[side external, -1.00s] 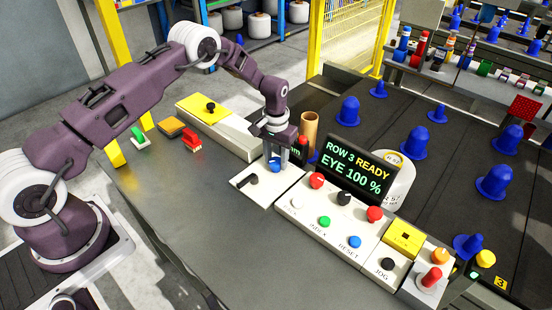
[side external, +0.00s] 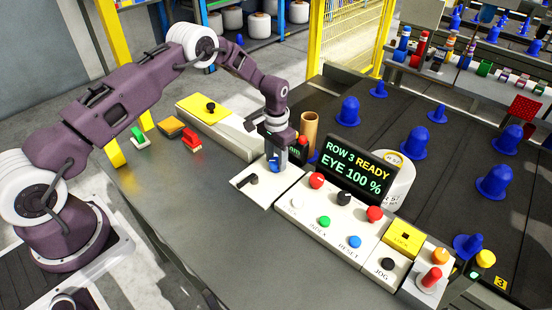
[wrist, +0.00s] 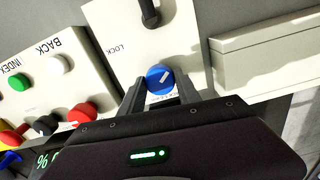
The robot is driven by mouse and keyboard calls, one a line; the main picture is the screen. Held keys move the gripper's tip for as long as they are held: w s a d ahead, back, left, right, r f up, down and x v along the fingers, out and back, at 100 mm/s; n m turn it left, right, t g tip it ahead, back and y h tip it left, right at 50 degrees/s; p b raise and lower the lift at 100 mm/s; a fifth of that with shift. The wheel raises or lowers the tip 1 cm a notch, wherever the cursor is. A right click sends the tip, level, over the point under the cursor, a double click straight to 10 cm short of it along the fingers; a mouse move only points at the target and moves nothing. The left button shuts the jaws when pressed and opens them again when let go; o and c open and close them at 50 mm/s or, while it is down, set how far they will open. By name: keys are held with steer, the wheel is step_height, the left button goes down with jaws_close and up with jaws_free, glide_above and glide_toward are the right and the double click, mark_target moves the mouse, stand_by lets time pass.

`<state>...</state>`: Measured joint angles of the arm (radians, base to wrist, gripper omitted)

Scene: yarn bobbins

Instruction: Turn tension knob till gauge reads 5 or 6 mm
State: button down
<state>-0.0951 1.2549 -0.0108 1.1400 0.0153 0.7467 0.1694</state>
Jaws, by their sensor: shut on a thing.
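The blue tension knob (wrist: 160,79) with a white pointer mark sits on a white plate (wrist: 112,22). My gripper (wrist: 160,92) points down and is shut on the knob, one finger on each side in the wrist view. In the side view the knob (side external: 274,166) shows only partly, between the fingers of my gripper (side external: 275,163). A small dark display with green characters (side external: 293,150) stands behind my gripper, mostly hidden, and its reading cannot be made out. A black lever (side external: 253,180) marked LOCK in the wrist view is on the same plate.
A button panel (side external: 281,199) with several coloured buttons lies to the right, below a display (side external: 355,168) reading "ROW 3 READY EYE 100 %". A cardboard tube (side external: 310,128) stands close behind my gripper. The grey table front (side external: 200,225) is clear.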

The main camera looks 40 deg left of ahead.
mark_target(276, 161)
steer(key=c, duration=0.9)
jaws_free()
steer(key=shift+o, duration=0.2)
step_height(276, 161, up, 8)
steer(key=shift+f, duration=0.25)
steer(key=s+d+r+t, duration=0.2)
steer(key=s+r, duration=0.5)
steer(key=r, duration=0.6)
steer(key=s+d+r+t, duration=0.1)
steer(key=s+r, duration=0.6)
steer(key=r, duration=0.6)
steer(key=s+r+t, duration=0.1)
steer(key=s, duration=1)
steer(key=s+d+r+n+t, duration=0.1)
steer(key=s, duration=1.1)
steer(key=shift+d+t, duration=0.3)
